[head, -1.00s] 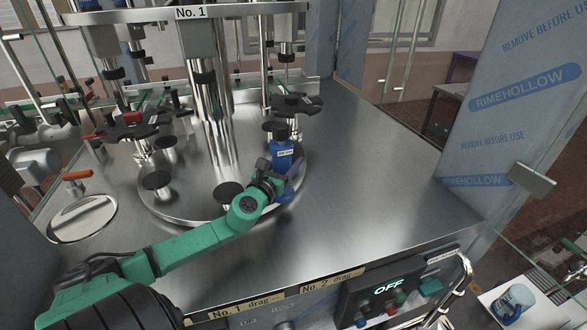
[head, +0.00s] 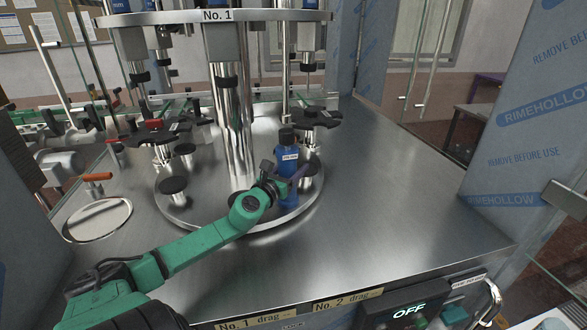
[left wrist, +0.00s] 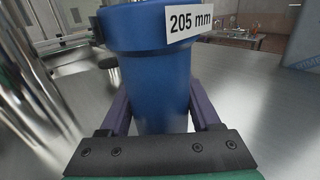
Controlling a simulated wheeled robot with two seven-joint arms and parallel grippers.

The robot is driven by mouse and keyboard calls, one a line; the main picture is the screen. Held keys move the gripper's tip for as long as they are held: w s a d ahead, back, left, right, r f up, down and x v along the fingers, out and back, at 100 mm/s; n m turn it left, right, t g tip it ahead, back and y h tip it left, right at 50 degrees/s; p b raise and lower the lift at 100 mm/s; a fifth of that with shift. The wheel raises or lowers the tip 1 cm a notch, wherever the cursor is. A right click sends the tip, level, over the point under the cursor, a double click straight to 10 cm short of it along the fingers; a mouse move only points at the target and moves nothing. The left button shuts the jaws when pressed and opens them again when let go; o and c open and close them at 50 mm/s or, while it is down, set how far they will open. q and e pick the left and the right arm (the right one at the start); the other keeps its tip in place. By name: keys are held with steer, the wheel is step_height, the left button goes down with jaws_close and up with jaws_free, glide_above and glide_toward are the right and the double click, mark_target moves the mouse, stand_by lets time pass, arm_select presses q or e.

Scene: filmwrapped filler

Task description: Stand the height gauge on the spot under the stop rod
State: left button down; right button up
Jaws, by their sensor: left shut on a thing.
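The height gauge (head: 289,158) is a blue cylinder with a black cap and a white label, upright at the right front of the round steel plate (head: 262,222). My left gripper (head: 288,182) is shut on it, purple fingers on both sides. In the left wrist view the gauge (left wrist: 160,85) fills the middle and its label reads 205 mm. I cannot tell whether its foot touches steel. Several vertical rods hang from the upper round plate (head: 265,16); which is the stop rod is unclear. The spot is not distinguishable. My right gripper is not in view.
Black round pads (head: 173,185) stand on the plate around a thick central column (head: 232,110). Black star-shaped parts (head: 316,118) are behind the gauge. The steel top (head: 400,190) is bare on the right. A film-wrapped post (head: 530,130) stands farther right.

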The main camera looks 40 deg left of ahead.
arm_select(q)
steer(key=shift+f, duration=0.2)
stand_by(0.6)
jaws_free()
steer(key=shift+f, duration=0.1)
steer(key=b+v, duration=0.2)
steer(key=v, duration=1.2)
steer(key=shift+s+d, duration=0.15)
steer(key=shift+s, duration=0.1)
